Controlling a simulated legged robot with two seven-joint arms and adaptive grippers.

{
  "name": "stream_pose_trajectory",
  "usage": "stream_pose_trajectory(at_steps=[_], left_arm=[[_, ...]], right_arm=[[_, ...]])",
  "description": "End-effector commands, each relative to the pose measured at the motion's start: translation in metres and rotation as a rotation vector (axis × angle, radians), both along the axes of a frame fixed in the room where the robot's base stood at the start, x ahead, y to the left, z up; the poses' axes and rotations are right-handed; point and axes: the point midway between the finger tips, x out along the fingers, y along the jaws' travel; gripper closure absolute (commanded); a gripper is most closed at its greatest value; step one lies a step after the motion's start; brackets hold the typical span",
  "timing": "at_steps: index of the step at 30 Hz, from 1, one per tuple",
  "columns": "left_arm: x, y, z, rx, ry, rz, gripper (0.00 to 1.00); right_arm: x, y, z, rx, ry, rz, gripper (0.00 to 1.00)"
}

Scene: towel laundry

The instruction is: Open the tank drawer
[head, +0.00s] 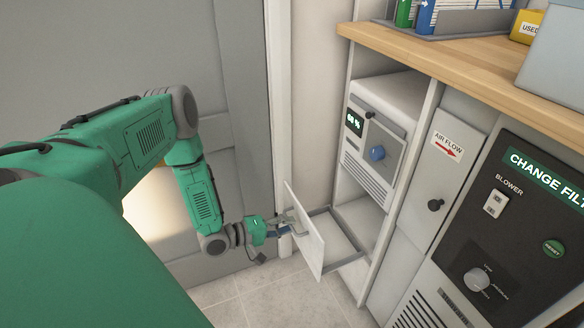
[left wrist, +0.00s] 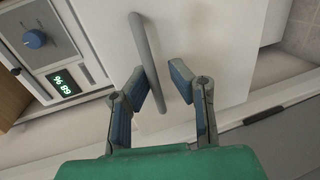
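The tank drawer (head: 308,241) is pulled out from the lower bay of the cabinet, below the unit with the display. Its white front panel stands well clear of the cabinet, and its tray is visible behind. My left gripper (head: 288,225) is at the outer face of that panel. In the left wrist view, the grey bar handle (left wrist: 146,50) lies between the two spread fingers of my left gripper (left wrist: 160,88). The fingers are apart and not clamped on the bar; whether one touches it I cannot tell. My right gripper is not in view.
A unit with a display and blue knob (head: 377,153) sits above the drawer. To its right are an air-flow panel (head: 436,190) and a black control panel (head: 510,220). A wooden counter (head: 480,62) overhangs them. A grey door (head: 240,80) is at left; tiled floor lies below.

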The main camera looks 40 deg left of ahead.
Motion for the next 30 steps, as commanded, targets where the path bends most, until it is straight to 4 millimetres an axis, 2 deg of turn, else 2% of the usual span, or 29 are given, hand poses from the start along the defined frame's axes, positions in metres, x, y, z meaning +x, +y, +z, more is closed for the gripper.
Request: stream_pose_trajectory(at_steps=[9,13,17,24,30], left_arm=[[0.002,-0.001,0.002,-0.001,-0.005,0.001,0.71],[-0.004,0.002,0.004,0.0,-0.005,0.001,0.71],[-0.022,0.01,0.008,-0.001,-0.005,0.004,0.71],[-0.07,0.031,0.017,-0.003,-0.002,0.005,0.71],[-0.097,0.043,0.023,-0.002,-0.002,0.003,0.71]], right_arm=[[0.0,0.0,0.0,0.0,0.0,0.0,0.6],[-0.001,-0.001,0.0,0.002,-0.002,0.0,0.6],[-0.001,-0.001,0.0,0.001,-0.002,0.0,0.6],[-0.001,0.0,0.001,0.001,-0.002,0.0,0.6],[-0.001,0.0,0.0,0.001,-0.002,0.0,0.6]])
